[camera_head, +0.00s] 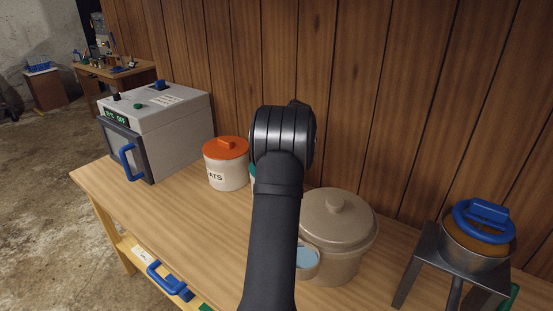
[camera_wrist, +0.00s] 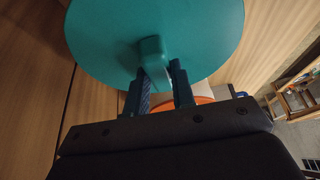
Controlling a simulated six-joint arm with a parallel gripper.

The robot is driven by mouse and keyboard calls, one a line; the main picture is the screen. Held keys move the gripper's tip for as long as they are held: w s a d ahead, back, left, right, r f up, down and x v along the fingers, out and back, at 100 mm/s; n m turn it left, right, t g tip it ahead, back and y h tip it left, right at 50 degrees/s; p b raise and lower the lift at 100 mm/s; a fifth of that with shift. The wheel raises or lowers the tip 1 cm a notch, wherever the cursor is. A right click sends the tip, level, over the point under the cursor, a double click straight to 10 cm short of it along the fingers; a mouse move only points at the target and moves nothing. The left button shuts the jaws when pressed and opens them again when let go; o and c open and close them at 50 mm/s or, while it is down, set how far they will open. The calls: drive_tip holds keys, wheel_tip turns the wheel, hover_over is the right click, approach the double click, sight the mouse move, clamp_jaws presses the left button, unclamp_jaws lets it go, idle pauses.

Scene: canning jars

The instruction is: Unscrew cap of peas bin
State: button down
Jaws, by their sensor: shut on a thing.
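A round teal cap (camera_wrist: 100,35) with a raised teal grip (camera_wrist: 151,55) fills the top of the wrist view. My gripper (camera_wrist: 160,82) is shut on that raised grip, with one finger on each side. In the head view my arm hides the gripper and nearly all of the teal-capped bin; only a teal sliver (camera_head: 252,171) shows beside the arm. No label reading peas is visible, and I cannot tell whether the cap is loose on its bin.
A white bin (camera_head: 228,174) with an orange cap and a label ending in "ATS" stands left of my arm. A grey oven-like box (camera_head: 185,126) is farther left. A beige lidded pot (camera_head: 352,222) and a bowl (camera_head: 472,257) on a metal stand are right. The front-left tabletop is clear.

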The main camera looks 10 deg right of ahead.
drive_tip(key=shift+f, duration=0.1)
idle(0.3)
drive_tip(key=shift+r, duration=1.3)
drive_tip(key=shift+r, duration=2.05)
